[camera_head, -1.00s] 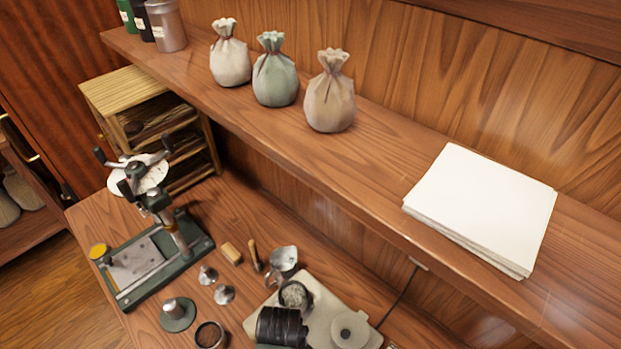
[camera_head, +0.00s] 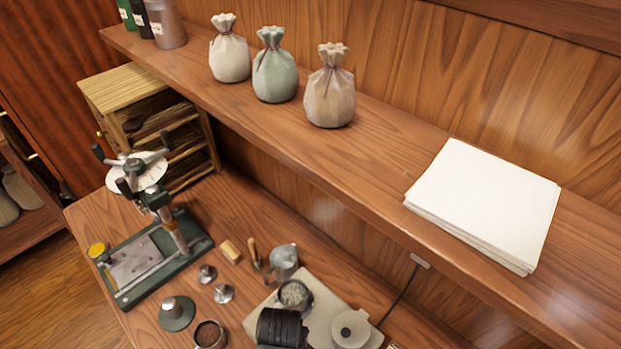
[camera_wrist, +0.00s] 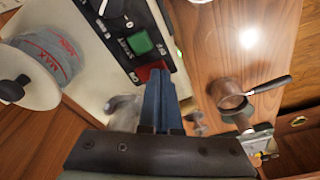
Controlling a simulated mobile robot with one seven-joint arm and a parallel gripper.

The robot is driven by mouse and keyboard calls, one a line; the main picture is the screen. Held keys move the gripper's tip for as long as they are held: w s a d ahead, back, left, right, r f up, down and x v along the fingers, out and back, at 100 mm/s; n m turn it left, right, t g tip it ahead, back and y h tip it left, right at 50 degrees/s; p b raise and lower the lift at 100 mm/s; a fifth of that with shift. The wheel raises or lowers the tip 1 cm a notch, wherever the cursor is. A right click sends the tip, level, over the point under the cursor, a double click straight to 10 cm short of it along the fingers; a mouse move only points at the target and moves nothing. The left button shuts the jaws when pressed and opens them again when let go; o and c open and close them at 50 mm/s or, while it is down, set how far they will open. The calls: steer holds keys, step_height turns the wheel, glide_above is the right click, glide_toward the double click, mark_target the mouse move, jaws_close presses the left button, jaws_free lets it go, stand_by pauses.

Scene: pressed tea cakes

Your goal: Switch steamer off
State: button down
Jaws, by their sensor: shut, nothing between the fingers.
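The steamer (camera_head: 330,310) is a pale, flat-based appliance at the bottom of the head view, on the workbench. In the wrist view its black control panel (camera_wrist: 122,28) carries white lettering and a green square button (camera_wrist: 139,43). A red part (camera_wrist: 153,68), perhaps a switch, shows at the panel's lower end. My gripper (camera_wrist: 160,78) is shut and empty, its blue fingers right by this red part and partly covering it. I cannot tell whether they touch it, nor which way it is set. A clear container with red marks (camera_wrist: 50,50) stands left of the panel.
On the bench stand a green-based press (camera_head: 150,255), small metal pieces (camera_head: 222,293) and a metal jug (camera_head: 284,256). A shelf with three cloth bags (camera_head: 273,75) and a paper stack (camera_head: 485,205) overhangs the bench.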

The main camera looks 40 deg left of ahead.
steer(key=shift+f, duration=0.2)
steer(key=shift+r, duration=0.1)
step_height(320, 180, up, 7)
steer(key=p, duration=0.7)
stand_by(0.7)
